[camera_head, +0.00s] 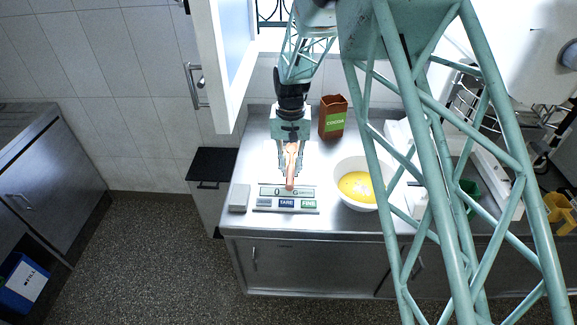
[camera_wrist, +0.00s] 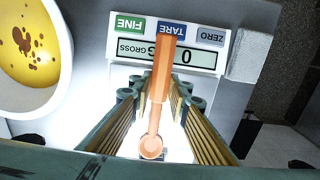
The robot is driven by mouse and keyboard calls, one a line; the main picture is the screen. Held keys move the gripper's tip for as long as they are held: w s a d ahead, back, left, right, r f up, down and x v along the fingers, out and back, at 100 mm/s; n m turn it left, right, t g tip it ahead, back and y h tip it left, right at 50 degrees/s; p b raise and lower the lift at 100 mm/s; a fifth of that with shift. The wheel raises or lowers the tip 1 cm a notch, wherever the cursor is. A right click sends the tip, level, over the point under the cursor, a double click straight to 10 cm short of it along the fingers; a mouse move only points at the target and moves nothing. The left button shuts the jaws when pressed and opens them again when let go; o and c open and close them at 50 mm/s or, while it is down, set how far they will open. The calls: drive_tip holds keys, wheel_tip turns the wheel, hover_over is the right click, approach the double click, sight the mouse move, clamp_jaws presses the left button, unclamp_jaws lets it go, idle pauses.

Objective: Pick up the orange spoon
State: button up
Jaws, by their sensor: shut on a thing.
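The orange spoon (camera_head: 290,176) is at the kitchen scale (camera_head: 285,206) in the head view, with its handle over the display. In the wrist view the spoon (camera_wrist: 160,85) lies between my fingers, handle end towards the scale's buttons and round end towards my palm. My gripper (camera_head: 291,158) points down at the scale and is shut on the spoon; it also shows in the wrist view (camera_wrist: 160,100). I cannot tell whether the spoon is touching the scale. My fingers partly hide the scale's pan.
A white bowl (camera_head: 345,195) with yellow contents stands close to the right of the scale. A brown carton (camera_head: 333,117) stands behind. A small white block (camera_head: 239,198) is left of the scale. An open cabinet door (camera_head: 215,60) hangs at the upper left.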

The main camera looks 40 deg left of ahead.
drive_tip(key=s+d+r, duration=0.1)
drive_tip(key=s+d, duration=0.6)
drive_tip(key=d, duration=0.4)
drive_tip(key=shift+s+r, duration=0.15)
drive_tip(key=shift+s, duration=0.15)
drive_tip(key=shift+o, duration=1.2)
drive_tip(key=c, duration=0.4)
